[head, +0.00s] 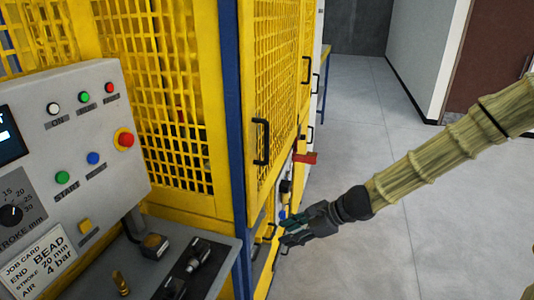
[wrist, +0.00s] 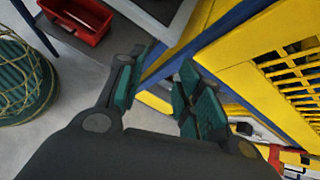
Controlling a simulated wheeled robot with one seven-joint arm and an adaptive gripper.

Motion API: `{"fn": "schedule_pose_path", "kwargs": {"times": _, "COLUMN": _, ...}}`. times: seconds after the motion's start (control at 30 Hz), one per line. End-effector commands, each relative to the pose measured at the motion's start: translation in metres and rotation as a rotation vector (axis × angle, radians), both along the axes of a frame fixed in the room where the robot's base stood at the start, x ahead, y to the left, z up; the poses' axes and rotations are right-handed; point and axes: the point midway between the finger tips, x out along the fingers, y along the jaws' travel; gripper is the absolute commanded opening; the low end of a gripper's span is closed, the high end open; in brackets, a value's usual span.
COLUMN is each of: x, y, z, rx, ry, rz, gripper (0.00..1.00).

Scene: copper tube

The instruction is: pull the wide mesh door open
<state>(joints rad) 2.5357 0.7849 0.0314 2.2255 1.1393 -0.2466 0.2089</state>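A yellow mesh door (head: 273,70) stands beside a blue corner post in the head view and appears closed. A black vertical handle (head: 261,142) is on its near lower part. My gripper (head: 284,233) is below and to the right of this handle, apart from it. In the wrist view my gripper (wrist: 158,82) has its fingers spread with nothing between them. Yellow mesh (wrist: 292,72) and blue frame show to the right of the fingers there; the handle cannot be made out in that view.
A grey control panel (head: 75,135) and a shelf with small tools (head: 190,262) stand at the left. A red part (head: 305,158) sticks out below the mesh. Grey floor (head: 400,230) is clear at the right. The wrist view shows a red bin (wrist: 78,18).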

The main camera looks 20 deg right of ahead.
Motion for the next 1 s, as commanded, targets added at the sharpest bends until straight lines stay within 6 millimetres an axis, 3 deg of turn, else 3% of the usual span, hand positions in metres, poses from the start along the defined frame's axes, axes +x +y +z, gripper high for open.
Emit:
{"fn": "schedule_pose_path", "kwargs": {"times": 0.03, "x": 0.015, "y": -0.003, "z": 0.033, "rx": 0.086, "ry": -0.03, "rz": -0.052, "gripper": 0.35}}
{"fn": "schedule_pose_path", "kwargs": {"times": 0.2, "x": 0.055, "y": -0.018, "z": 0.134, "rx": 0.38, "ry": -0.115, "rz": -0.2, "gripper": 0.35}}
{"fn": "schedule_pose_path", "kwargs": {"times": 0.3, "x": 0.07, "y": -0.031, "z": 0.184, "rx": 0.524, "ry": -0.159, "rz": -0.258, "gripper": 0.35}}
{"fn": "schedule_pose_path", "kwargs": {"times": 0.4, "x": 0.078, "y": -0.042, "z": 0.219, "rx": 0.63, "ry": -0.192, "rz": -0.295, "gripper": 0.35}}
{"fn": "schedule_pose_path", "kwargs": {"times": 0.6, "x": 0.085, "y": -0.053, "z": 0.25, "rx": 0.723, "ry": -0.22, "rz": -0.325, "gripper": 0.35}}
{"fn": "schedule_pose_path", "kwargs": {"times": 1.0, "x": 0.102, "y": -0.037, "z": 0.25, "rx": 0.722, "ry": -0.217, "rz": -0.326, "gripper": 0.35}}
